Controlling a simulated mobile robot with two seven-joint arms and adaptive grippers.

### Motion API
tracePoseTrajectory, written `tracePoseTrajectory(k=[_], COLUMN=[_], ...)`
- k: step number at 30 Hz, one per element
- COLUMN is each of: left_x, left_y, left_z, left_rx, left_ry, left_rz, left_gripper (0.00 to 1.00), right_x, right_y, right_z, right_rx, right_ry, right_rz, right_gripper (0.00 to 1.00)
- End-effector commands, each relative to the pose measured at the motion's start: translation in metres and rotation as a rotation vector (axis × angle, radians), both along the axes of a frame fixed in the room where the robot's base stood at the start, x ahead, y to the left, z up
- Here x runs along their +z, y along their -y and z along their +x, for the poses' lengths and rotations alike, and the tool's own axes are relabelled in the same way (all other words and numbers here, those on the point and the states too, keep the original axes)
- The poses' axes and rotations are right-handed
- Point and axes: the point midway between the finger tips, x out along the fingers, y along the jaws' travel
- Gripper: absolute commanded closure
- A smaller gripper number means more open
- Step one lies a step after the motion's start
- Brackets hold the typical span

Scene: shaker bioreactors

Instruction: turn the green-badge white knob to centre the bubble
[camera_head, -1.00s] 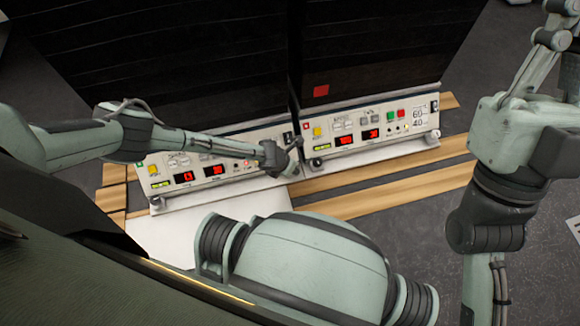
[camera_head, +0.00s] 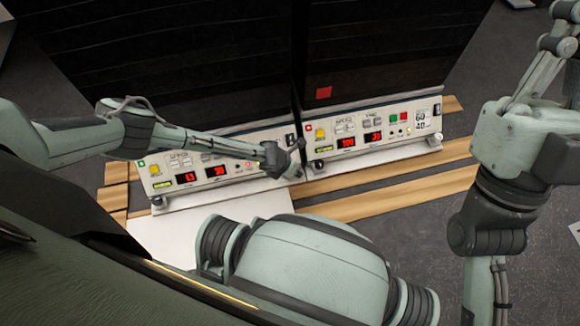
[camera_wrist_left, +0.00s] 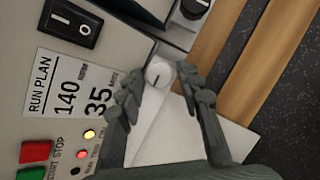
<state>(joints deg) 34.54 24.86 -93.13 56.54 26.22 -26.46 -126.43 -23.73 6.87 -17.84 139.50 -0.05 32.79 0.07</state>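A white knob (camera_wrist_left: 158,74) with a dark line mark sits at the corner of the near shaker's panel in the left wrist view. My left gripper (camera_wrist_left: 162,82) has its two fingers spread, one on each side of the knob. I cannot tell whether either finger touches it. In the head view the left gripper (camera_head: 293,160) is at the right end of the left shaker panel (camera_head: 205,172), which bears a green badge (camera_head: 141,163). The gripper hides the knob there. I cannot make out the bubble. My right arm shows at the right, but its gripper is out of frame.
The right shaker panel (camera_head: 375,140) with a red badge (camera_head: 307,128) stands close beside the left one. A black knob (camera_wrist_left: 195,8) and a black rocker switch (camera_wrist_left: 71,23) are near the gripper. Wooden strips (camera_head: 400,185) run along the front.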

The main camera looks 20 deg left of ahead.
Motion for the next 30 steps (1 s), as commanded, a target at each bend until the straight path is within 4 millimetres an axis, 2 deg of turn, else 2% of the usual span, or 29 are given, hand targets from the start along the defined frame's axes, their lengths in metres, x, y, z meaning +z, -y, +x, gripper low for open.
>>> tracePoseTrajectory(k=[7,15,21,30], left_x=[0.022,0.071,0.099,0.111], left_y=[-0.004,-0.01,-0.013,-0.015], left_z=[-0.008,-0.026,-0.038,-0.043], left_rx=[0.0,-0.001,0.0,0.0], left_ry=[0.001,0.002,0.001,0.0], left_rz=[-0.001,-0.001,0.0,0.001], left_gripper=[0.65,0.65,0.65,0.65], right_x=[0.002,0.003,0.003,0.004], right_y=[0.0,0.001,0.001,0.001], right_z=[-0.001,-0.001,-0.001,-0.001], right_rx=[0.0,-0.001,-0.001,-0.001], right_ry=[0.007,0.009,0.01,0.011], right_rz=[0.002,0.004,0.004,0.005], right_gripper=[1.0,1.0,1.0,1.0])
